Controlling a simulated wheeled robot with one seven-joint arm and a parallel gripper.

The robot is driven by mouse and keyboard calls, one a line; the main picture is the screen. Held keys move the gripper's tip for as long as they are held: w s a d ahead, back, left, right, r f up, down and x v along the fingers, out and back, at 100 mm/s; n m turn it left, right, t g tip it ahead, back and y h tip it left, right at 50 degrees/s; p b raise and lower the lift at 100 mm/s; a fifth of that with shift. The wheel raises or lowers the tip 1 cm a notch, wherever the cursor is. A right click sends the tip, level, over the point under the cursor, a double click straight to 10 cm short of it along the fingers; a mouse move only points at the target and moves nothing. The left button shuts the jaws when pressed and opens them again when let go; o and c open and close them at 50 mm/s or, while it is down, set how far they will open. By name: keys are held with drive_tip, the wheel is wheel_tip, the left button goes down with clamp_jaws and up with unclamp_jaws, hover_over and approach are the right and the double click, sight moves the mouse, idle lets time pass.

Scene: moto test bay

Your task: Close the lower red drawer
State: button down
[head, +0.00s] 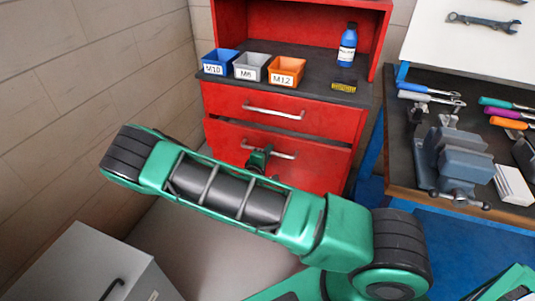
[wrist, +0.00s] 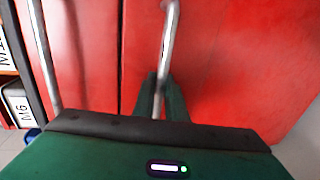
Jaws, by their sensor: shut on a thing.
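The lower red drawer (head: 318,165) is in the red cabinet, below the upper drawer (head: 225,102). In the head view a dark gap runs between the two fronts, and I cannot tell exactly how far the lower one stands out. Its silver handle (head: 285,154) is a horizontal bar. My gripper (head: 259,160) is at the left part of this bar, partly hidden by my arm. In the wrist view the lower drawer front (wrist: 225,60) fills the right side, and its handle (wrist: 167,40) runs between the fingers of my gripper (wrist: 159,95), which is shut on it.
Blue, grey and orange bins (head: 285,71) and a blue bottle (head: 347,47) stand on the cabinet top. A workbench with a vise (head: 460,160) is at the right. A grey cabinet (head: 85,268) stands at the lower left. A wall is at the left.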

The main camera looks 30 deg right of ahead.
drive_tip(key=shift+r+x, duration=0.2)
drive_tip(key=shift+x, duration=0.85)
drive_tip(key=shift+r+x, duration=0.25)
drive_tip(key=shift+x, duration=0.75)
drive_tip(key=shift+w+d, duration=0.1)
drive_tip(key=shift+d, duration=0.05)
drive_tip(key=c, duration=1.8)
unclamp_jaws()
drive_tip(key=shift+f, duration=0.1)
drive_tip(key=shift+c, duration=0.2)
drive_tip(key=shift+o, duration=0.2)
drive_tip(key=shift+w+d+r, duration=0.1)
drive_tip(key=shift+r, duration=0.15)
drive_tip(key=f+v, duration=0.1)
drive_tip(key=v, duration=1)
